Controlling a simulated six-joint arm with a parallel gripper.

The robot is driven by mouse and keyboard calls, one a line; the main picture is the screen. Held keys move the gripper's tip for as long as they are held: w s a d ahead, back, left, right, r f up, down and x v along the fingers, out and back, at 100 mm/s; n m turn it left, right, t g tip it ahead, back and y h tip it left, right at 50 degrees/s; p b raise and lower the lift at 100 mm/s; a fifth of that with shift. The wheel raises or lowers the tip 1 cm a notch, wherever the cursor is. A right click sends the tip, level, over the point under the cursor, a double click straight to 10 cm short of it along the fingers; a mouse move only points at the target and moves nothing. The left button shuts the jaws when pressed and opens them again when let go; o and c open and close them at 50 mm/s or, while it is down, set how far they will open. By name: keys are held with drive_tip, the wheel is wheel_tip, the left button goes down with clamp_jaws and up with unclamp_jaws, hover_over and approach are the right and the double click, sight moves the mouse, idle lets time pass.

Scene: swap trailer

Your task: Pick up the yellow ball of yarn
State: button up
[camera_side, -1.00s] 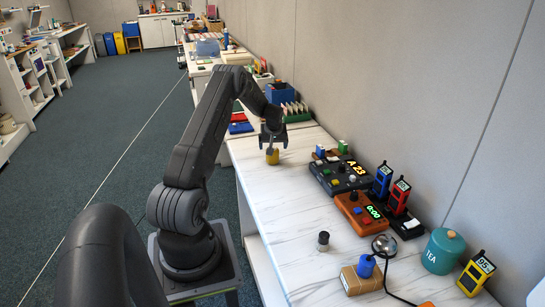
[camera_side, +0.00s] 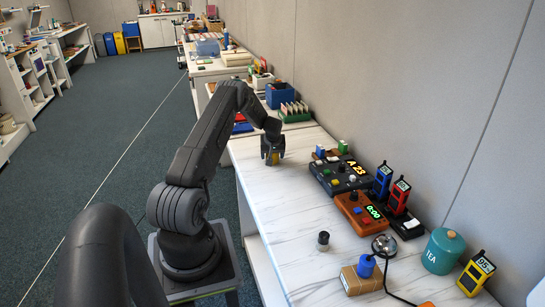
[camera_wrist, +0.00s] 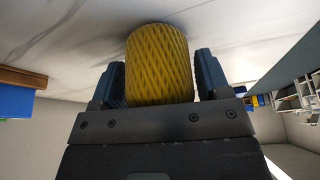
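The yellow ball of yarn (camera_wrist: 159,65) is a short, barrel-shaped spool with a criss-cross wound surface. In the wrist view it fills the space between the two blue-grey fingers of my gripper (camera_wrist: 160,85), one close along each side. I cannot tell whether both fingers press on it or a thin gap is left. In the side view my gripper (camera_side: 272,155) is low over the far part of the white table, around the yarn. Only a little yellow (camera_side: 275,158) shows between the fingers there, and the rest is hidden.
Right of my gripper on the white table (camera_side: 290,210) are a black timer box (camera_side: 338,176) and an orange one (camera_side: 359,211). Blue and red handheld meters (camera_side: 383,180), a teal TEA tin (camera_side: 442,251) and a yellow meter (camera_side: 476,272) stand along the wall. The table's left strip is clear.

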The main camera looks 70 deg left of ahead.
drive_tip(key=c, duration=0.6)
drive_tip(key=shift+r, duration=0.15)
wheel_tip(320, 180, up, 10)
drive_tip(key=shift+f, duration=0.1)
idle(0.4)
